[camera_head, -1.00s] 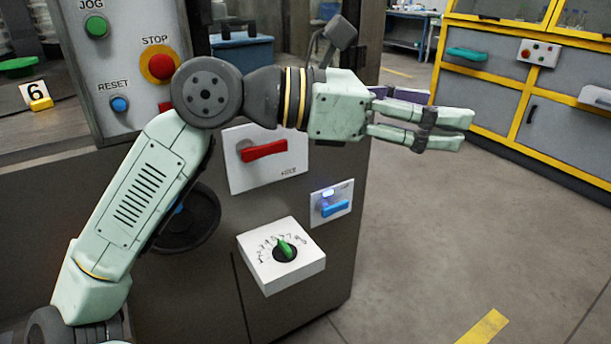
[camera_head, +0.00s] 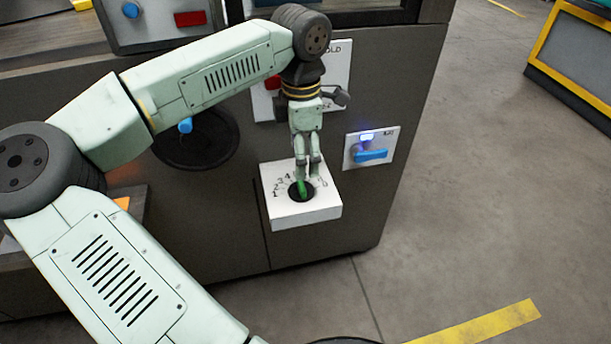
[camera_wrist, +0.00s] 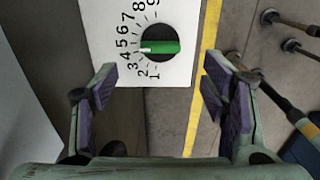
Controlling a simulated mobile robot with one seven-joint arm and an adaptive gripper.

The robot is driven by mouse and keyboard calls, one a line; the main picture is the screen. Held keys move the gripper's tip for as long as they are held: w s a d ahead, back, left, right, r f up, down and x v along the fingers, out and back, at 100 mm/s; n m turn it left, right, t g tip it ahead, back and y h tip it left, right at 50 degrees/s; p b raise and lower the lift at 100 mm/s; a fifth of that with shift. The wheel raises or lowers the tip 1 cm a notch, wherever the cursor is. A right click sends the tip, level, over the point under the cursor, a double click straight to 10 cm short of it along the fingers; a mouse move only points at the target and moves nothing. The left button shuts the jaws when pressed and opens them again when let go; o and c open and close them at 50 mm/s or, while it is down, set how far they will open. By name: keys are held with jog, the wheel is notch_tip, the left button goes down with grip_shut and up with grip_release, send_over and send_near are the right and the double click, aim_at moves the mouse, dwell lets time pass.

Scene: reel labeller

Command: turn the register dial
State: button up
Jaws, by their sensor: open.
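The register dial is a green knob (camera_head: 301,187) on a black disc, set in a white box (camera_head: 307,212) on the machine's dark front. My gripper (camera_head: 308,176) points down over the dial in the head view and hides part of the scale. In the wrist view my gripper (camera_wrist: 160,90) is open and empty, its purple-padded fingers apart on either side below the dial.
A blue switch (camera_head: 371,155) on a white plate is just right of the dial box. A red handle (camera_head: 273,82) on a white plate is above, partly behind my arm. A round black disc (camera_head: 196,150) is to the left. Open floor (camera_head: 480,200) lies right.

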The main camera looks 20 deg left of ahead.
aim_at(301, 187)
notch_tip(301, 187, down, 8)
jog(key=shift+d+r, duration=0.1)
dwell(0.4)
jog(key=c, duration=1.1)
jog(key=shift+c, duration=0.2)
